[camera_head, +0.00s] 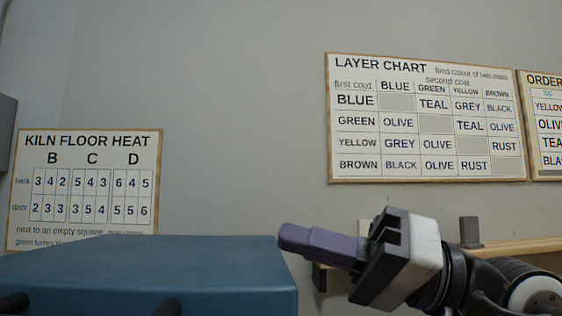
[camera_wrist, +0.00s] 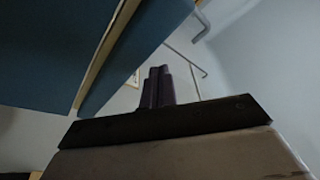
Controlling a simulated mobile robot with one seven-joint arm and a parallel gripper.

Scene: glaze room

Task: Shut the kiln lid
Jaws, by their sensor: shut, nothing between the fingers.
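The blue kiln (camera_head: 150,272) fills the lower left of the head view, with its broad top face showing. Two dark rod-like parts stick out at its near side. In the wrist view, blue kiln panels (camera_wrist: 45,50) lie at upper left, with a pale strip running between two of them. I cannot tell how far the lid stands open. My gripper (camera_head: 290,238) is beside the kiln's right edge, at about the height of its top face, with its purple fingers pointing left. The fingers also show in the wrist view (camera_wrist: 158,85). They are closed together and empty.
A wooden shelf (camera_head: 515,246) with a grey block (camera_head: 470,232) runs along the wall behind my arm. The kiln floor heat chart (camera_head: 85,190) and layer chart (camera_head: 427,120) hang on the wall. The space above the kiln top looks clear.

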